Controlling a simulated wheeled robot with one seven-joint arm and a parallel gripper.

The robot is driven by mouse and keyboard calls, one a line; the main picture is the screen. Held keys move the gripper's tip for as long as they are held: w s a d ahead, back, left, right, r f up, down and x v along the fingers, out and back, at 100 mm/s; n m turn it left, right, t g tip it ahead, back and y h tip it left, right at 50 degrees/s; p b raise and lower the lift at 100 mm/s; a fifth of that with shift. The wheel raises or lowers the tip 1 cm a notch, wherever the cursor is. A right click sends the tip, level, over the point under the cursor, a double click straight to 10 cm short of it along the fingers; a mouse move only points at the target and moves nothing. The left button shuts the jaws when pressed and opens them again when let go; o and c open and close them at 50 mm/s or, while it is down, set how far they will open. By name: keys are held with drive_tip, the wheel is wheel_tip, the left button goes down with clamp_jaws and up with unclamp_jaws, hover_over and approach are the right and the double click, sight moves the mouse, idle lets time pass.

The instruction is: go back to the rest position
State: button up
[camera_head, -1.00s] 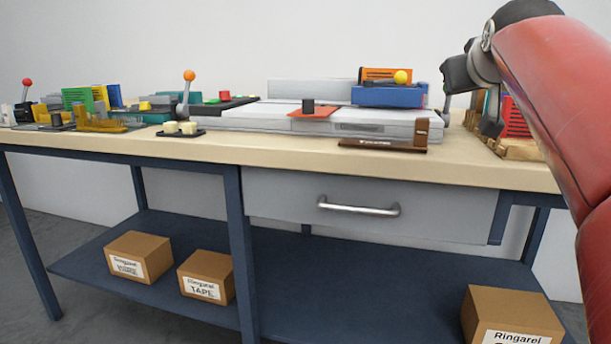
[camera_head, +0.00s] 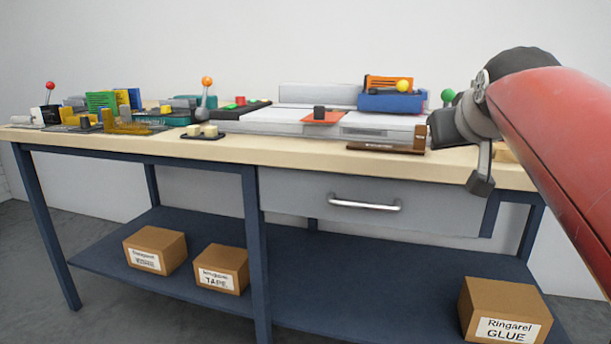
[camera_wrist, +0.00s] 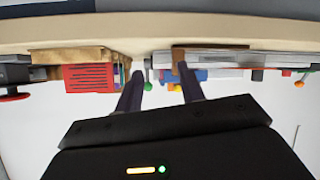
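My gripper (camera_head: 480,182) hangs at the right of the head view, below my red arm, in front of the workbench's front edge. One finger shows there, with its tip over the drawer's right end; the other is hard to make out. In the wrist view my gripper (camera_wrist: 160,82) has its two dark fingers apart with nothing between them, so it is open and empty. That view is upside down, with the bench (camera_wrist: 220,28) at the top. No rest position is marked in view.
The workbench (camera_head: 290,152) carries a grey machine (camera_head: 270,128), a blue block (camera_head: 390,102), a brown holder (camera_head: 385,148) and several tools at left. A grey drawer (camera_head: 290,190) is closed. Boxes (camera_head: 505,300) stand on the lower shelf (camera_head: 350,265). Floor shows at left.

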drive_tip(key=s+a+f+g+y+p, duration=0.1)
drive_tip(key=s+a+f+g+p, duration=0.2)
drive_tip(key=s+f, duration=0.7)
drive_tip(key=s+a+f+g+y+p, duration=0.1)
drive_tip(key=s+a+f+g+p, duration=0.2)
drive_tip(key=s+f, duration=0.8)
drive_tip(key=shift+s+a+f+g+p, duration=0.15)
drive_tip(key=shift+a+f+g+p, duration=0.25)
drive_tip(key=shift+a+f+p, duration=0.65)
drive_tip(key=shift+a+r, duration=0.2)
drive_tip(key=shift+r, duration=0.15)
